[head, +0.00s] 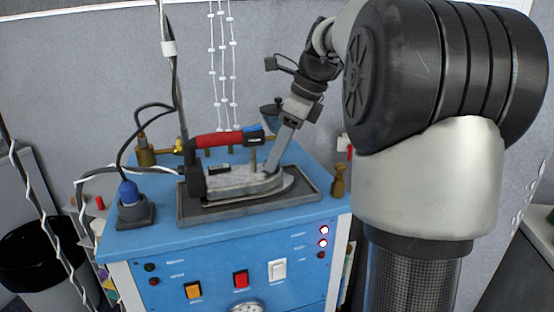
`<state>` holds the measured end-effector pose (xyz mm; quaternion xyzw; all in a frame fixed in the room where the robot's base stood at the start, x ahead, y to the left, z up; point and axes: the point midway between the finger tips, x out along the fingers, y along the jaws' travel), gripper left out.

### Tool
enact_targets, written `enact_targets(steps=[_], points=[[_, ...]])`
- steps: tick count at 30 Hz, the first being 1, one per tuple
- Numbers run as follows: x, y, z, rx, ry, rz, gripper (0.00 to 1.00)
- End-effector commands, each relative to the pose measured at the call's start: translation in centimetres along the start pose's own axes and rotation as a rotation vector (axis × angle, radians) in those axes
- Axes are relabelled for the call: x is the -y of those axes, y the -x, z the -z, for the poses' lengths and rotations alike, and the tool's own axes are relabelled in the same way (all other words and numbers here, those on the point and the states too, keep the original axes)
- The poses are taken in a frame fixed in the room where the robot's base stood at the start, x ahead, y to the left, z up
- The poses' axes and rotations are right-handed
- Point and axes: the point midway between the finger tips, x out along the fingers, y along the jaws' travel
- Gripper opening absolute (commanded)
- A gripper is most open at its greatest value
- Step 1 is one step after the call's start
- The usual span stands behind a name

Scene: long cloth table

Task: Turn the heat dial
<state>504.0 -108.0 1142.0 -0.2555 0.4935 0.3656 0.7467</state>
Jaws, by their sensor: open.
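A steam iron with a red handle (215,139) and a grey metal body (235,181) lies flat on a dark tray on top of a blue cabinet. My gripper (271,165) reaches down from the upper right, its grey finger close to the right end of the iron. I cannot tell whether it touches the iron. The sensor-side gap between the fingers is hard to see from this angle. A round white dial face (247,307) on the cabinet front is cut off by the bottom edge. No other heat dial can be made out clearly.
The blue cabinet (170,238) carries orange, red and white switches and lit red lamps. A blue plug (130,192) stands at its left, with cables rising from it. A small brown bottle-shaped piece (338,181) stands by the tray's right end. A grey wall is behind.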

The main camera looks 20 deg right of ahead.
Motion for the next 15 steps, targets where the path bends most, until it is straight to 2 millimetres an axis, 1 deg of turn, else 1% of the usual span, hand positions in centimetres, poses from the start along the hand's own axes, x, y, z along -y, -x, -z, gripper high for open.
enact_targets(steps=[3, 10, 11, 15], points=[[-0.01, -0.51, 0.01, 0.000, 0.000, 0.000, 0.46], [-0.02, -0.54, -0.01, 0.000, 0.000, -0.001, 0.46], [-0.02, -0.54, -0.01, 0.000, 0.000, -0.001, 0.44], [-0.02, -0.53, -0.01, 0.000, 0.000, -0.001, 0.20]])
